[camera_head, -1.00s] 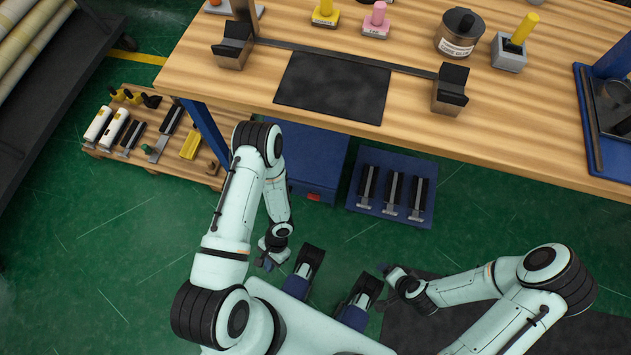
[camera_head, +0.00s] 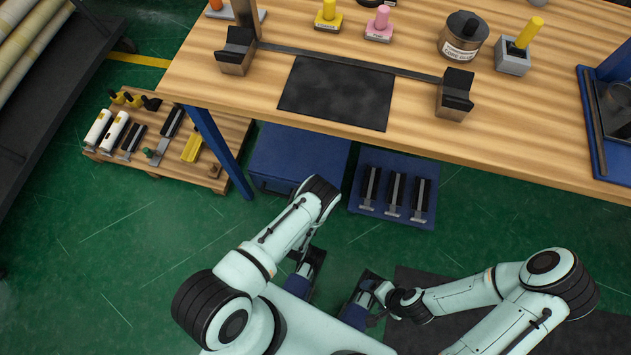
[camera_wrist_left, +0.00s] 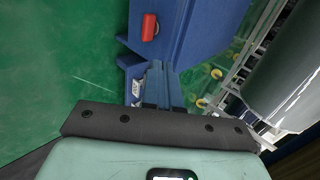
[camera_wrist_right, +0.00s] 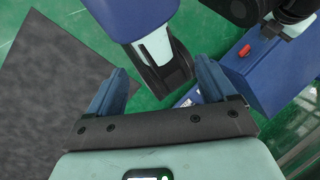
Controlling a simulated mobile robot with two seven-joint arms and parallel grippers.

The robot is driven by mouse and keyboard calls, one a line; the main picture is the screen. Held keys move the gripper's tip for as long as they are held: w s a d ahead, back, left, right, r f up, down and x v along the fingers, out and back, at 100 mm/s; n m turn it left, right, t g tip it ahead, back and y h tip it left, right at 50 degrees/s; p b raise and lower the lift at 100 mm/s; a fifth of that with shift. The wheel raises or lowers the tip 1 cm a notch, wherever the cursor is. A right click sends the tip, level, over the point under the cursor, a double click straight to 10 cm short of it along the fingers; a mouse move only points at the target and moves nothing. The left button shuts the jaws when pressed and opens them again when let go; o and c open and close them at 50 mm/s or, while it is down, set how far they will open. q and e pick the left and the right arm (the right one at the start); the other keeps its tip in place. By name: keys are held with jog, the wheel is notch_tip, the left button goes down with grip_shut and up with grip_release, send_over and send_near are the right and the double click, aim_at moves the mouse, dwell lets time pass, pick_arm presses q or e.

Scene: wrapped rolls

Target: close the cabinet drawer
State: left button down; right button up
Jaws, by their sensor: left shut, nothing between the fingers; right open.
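The blue cabinet (camera_head: 300,150) stands on the floor under the front edge of the workbench. In the left wrist view its blue side (camera_wrist_left: 190,30) carries a red part (camera_wrist_left: 150,27), and a low blue piece beside the fingers has something pale in it. I cannot tell how far the drawer stands out. My left gripper (camera_wrist_left: 157,70) is shut and empty close to the cabinet; my own arm mostly hides it in the head view. My right gripper (camera_wrist_right: 161,70) is open and empty. In the head view it (camera_head: 375,318) is low, near my base and away from the cabinet.
A blue tray (camera_head: 430,217) with three black tools lies right of the cabinet. A blue table leg (camera_head: 220,150) and a wooden pallet (camera_head: 165,168) of tools stand left. The workbench (camera_head: 480,130) overhangs the cabinet. Green floor is clear at the left.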

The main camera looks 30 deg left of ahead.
pick_arm(q)
jog(key=b+x, duration=0.1)
jog(key=x, duration=0.3)
jog(key=w+r+b+x, duration=0.1)
jog(key=x, duration=0.3)
jog(key=r+b+x, duration=0.1)
jog(key=b+x, duration=0.1)
jog(key=x, duration=0.2)
jog(key=shift+w+a, duration=0.25)
jog(key=shift+w, duration=0.1)
pick_arm(e)
jog(key=w+d+f+t, duration=0.2)
jog(key=w+f, duration=0.3)
jog(key=w, duration=0.1)
jog(key=shift+d+h, duration=0.4)
jog(key=shift+f, duration=0.15)
